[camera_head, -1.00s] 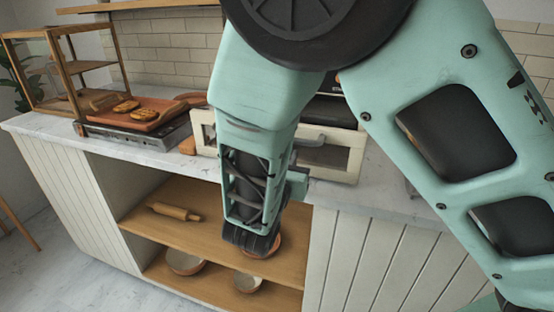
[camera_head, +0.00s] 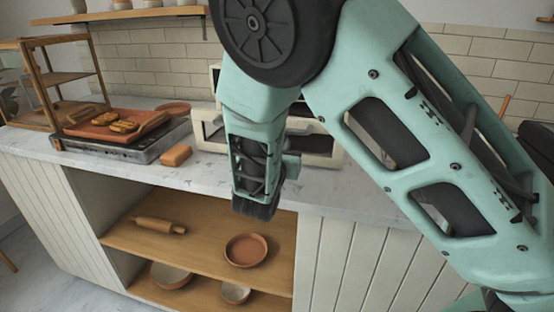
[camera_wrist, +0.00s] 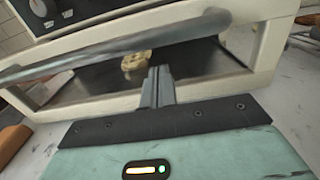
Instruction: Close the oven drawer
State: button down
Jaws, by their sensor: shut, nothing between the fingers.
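The cream oven (camera_head: 325,147) stands on the counter, partly hidden behind my arm in the head view. In the wrist view, the oven drawer's cream front (camera_wrist: 245,75) has a grey bar handle (camera_wrist: 120,45) and a window with a pastry (camera_wrist: 136,65) on a dark surface behind it. The black control panel with a knob (camera_wrist: 38,8) is at the upper left. I cannot tell whether a gap remains around the drawer. My gripper (camera_wrist: 157,80) is shut and empty, its fingertips in front of the drawer front, below the handle; contact is unclear. The head view hides the fingertips.
A tray with pastries (camera_head: 98,131) sits on a dark stove (camera_head: 135,145) to the left, near a wooden rack (camera_head: 62,78). A brown block (camera_head: 176,155) lies on the counter (camera_head: 360,190) beside the oven. Open shelves below hold a rolling pin (camera_head: 160,225) and bowls (camera_head: 246,250).

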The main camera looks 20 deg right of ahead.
jog(key=b+x, duration=0.1)
jog(key=x, duration=1.1)
jog(key=shift+w+d, duration=0.2)
jog(key=shift+w, duration=0.05)
jog(key=shift+w+d+r, duration=0.15)
jog(key=shift+d+r, duration=0.1)
jog(key=shift+r, duration=0.05)
